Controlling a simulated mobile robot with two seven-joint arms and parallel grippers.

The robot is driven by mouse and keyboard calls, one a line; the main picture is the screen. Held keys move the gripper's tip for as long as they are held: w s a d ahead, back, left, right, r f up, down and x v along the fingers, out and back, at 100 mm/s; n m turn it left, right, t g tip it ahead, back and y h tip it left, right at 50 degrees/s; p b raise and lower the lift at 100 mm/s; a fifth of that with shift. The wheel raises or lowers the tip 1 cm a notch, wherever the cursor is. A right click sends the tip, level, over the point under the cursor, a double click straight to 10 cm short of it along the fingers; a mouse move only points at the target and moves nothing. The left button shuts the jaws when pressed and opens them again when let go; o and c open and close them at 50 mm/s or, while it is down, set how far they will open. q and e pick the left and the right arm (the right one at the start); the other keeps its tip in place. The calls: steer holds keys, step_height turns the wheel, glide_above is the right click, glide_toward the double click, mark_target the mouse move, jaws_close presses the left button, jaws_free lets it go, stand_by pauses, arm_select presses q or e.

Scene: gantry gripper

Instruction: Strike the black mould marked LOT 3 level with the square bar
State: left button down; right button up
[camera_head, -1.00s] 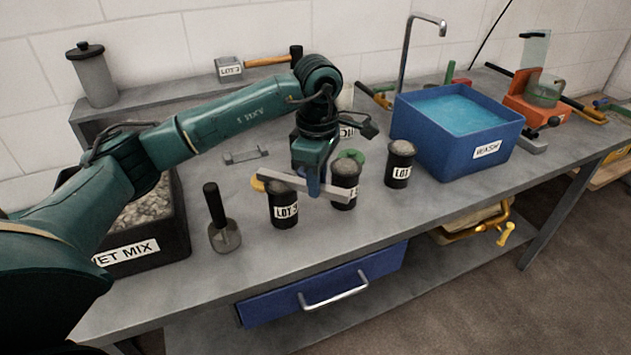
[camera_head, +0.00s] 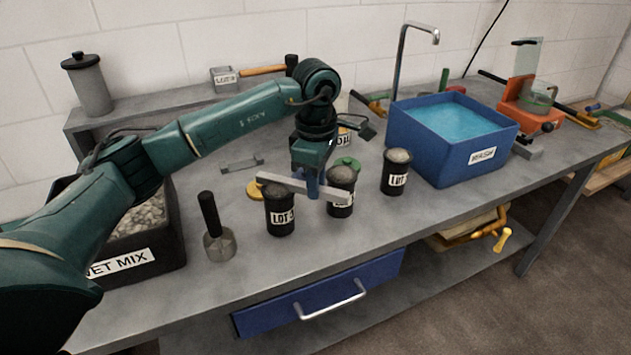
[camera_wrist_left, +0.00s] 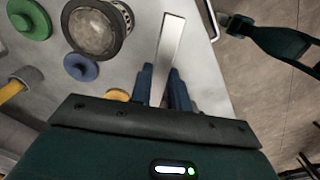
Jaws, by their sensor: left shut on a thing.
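My left gripper (camera_head: 313,187) is shut on the pale square bar (camera_head: 276,184), with blue fingers around its middle. Whether the bar touches the rim is unclear. A second black mould (camera_head: 341,208) stands at the right end, its label partly covered. A third filled mould (camera_head: 396,180) stands farther right, its number unclear. The left wrist view shows the bar (camera_wrist_left: 169,50) beside one filled mould (camera_wrist_left: 92,30).
The blue WASH basin (camera_head: 435,160) stands right. Coloured discs lie behind the moulds. Part of a dark green arm (camera_wrist_left: 275,40) shows in the wrist view.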

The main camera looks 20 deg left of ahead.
arm_select(q)
steer(key=shift+s+f, duration=0.1)
steer(key=shift+s, duration=0.45)
steer(key=shift+s, duration=0.25)
steer(key=shift+s, duration=0.1)
steer(key=shift+s+d, duration=0.1)
steer(key=shift+s, duration=0.2)
steer(key=shift+s+b, duration=0.15)
steer(key=shift+b, duration=0.15)
steer(key=shift+s, duration=0.25)
steer(key=shift+w+f, duration=0.1)
steer(key=shift+w, duration=0.05)
steer(key=shift+w, duration=0.3)
